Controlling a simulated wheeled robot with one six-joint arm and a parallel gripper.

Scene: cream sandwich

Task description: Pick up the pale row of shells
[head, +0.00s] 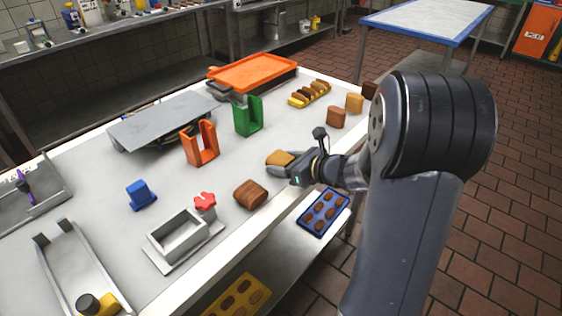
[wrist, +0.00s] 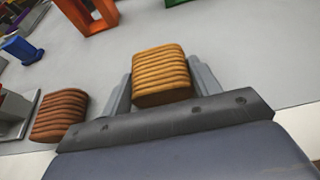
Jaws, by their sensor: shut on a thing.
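The pale row of shells (wrist: 160,72) is a ribbed, golden-tan block. It sits between the two fingers of my gripper (wrist: 160,90) in the wrist view, with a finger against each side. In the head view the pale row (head: 280,158) shows at the tips of my gripper (head: 287,163), over the front part of the worktop. I cannot tell whether it touches the worktop. A darker brown ribbed row (head: 250,194) lies apart on the worktop, and it also shows at left in the wrist view (wrist: 59,115).
An orange holder (head: 201,146) and a green holder (head: 248,117) stand behind my gripper. A grey metal box (head: 178,238) with a red knob (head: 205,199) is at front left. Brown and tan blocks (head: 336,117) stand further right. A blue tray (head: 324,212) lies below the worktop edge.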

